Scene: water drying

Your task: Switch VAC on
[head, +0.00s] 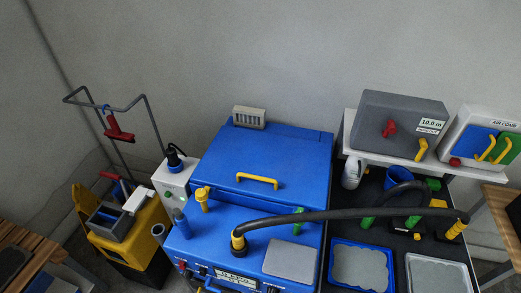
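A blue machine (220,230) with a closed blue lid (262,150) and yellow handle (257,180) stands in the middle. Its front edge, low in the head view, carries a label plate (237,277) and small dark and red controls (184,265). These are too small to read, and I cannot tell which one is VAC or how it is set. A black hose (340,214) runs from a yellow-collared fitting (238,241) on the machine top to the right, ending at a yellow grip (455,229). Neither of my grippers is in view.
A grey box marked 10.0 m (395,120) and a white AIR COMB box (485,135) stand on the back right shelf. A blue tray (361,245) and a white tray (438,262) lie on the dark table. A yellow cart (135,245) and white box (174,185) stand left.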

